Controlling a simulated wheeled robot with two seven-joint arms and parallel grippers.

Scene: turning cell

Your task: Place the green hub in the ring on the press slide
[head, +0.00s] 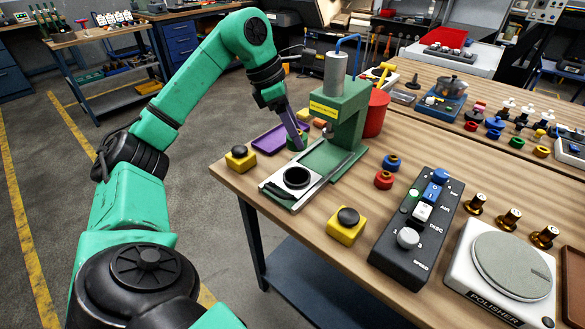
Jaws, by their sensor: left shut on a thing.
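The green press (343,120) stands at the left end of the wooden bench. Its pale slide (276,196) reaches out toward me, and a black ring (297,178) lies on it with its middle showing empty. My left gripper (297,139) reaches down from above, beside the press and behind the ring. It is shut on the green hub (292,146), which shows small and partly hidden at the fingertips, over or near the purple tray (266,140). I cannot tell whether the hub touches the tray. My right gripper is not in view.
Yellow button boxes (241,163) (344,232) stand on either side of the slide. A red bin (375,113) is behind the press. Red and blue hubs (384,180) (391,162), a black control box (415,235) and a polisher (505,270) lie to the right.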

